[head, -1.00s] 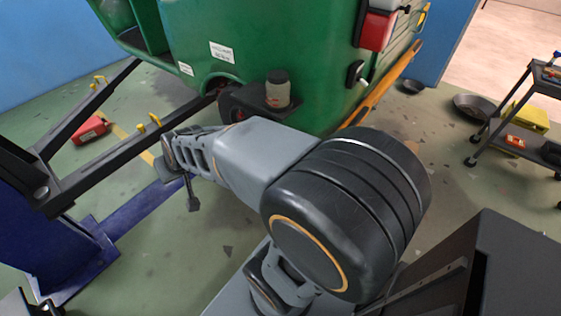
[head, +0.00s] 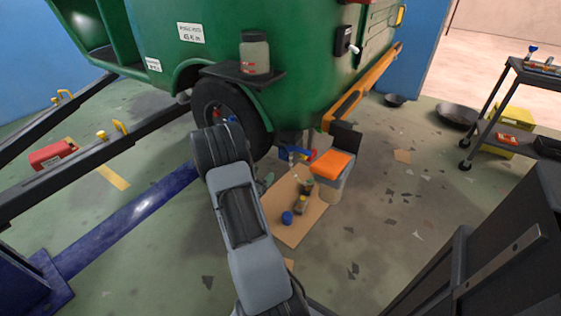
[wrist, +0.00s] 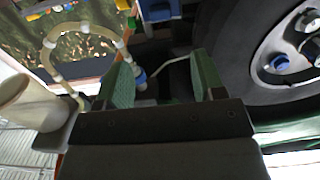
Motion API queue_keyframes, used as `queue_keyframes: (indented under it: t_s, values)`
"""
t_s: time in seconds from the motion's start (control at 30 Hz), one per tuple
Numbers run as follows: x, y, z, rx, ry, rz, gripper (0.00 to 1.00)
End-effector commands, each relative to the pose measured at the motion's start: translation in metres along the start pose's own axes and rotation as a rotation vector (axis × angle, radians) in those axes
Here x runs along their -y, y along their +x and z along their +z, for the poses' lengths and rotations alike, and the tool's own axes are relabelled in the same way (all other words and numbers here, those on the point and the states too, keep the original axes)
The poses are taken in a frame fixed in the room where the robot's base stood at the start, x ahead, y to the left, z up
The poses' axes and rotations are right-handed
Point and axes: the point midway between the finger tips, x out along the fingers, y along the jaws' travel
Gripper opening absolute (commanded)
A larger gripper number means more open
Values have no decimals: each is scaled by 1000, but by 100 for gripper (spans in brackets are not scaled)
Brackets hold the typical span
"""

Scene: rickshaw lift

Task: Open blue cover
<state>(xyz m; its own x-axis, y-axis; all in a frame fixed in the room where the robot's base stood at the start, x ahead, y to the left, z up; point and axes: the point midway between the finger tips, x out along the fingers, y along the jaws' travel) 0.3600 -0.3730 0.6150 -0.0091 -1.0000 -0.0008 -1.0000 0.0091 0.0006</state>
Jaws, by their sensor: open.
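The wheel (head: 228,108) sits under the green rickshaw's fender, partly hidden by my arm. In the wrist view, the wheel's hub (wrist: 278,48) at right carries a blue round cap (wrist: 290,63). A blue boxy thing (wrist: 161,10) shows at the top of that view; a blue box (head: 298,154) stands behind the orange-topped stool in the head view. I cannot tell which is the blue cover. My gripper (wrist: 162,80) is open, its green-padded fingers apart, with the wheel to its right. A small blue-ringed item (wrist: 139,78) shows between the fingers, apparently beyond them.
A cardboard sheet (head: 285,236) on the floor bears a blue ball (head: 287,218) and small items. The orange-topped stool (head: 333,166) stands beside it. A jar (head: 254,53) sits on the fender shelf. Lift arms lie at left, a cart (head: 497,110) at right.

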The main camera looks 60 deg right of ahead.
Motion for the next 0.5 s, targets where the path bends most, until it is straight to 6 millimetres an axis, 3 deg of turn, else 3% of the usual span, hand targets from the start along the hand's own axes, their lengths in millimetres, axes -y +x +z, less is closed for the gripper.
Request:
queue_keyframes:
  t_s: [0.5]
  values:
    - [-1, 94, 1, -2, 2, 3, 63]
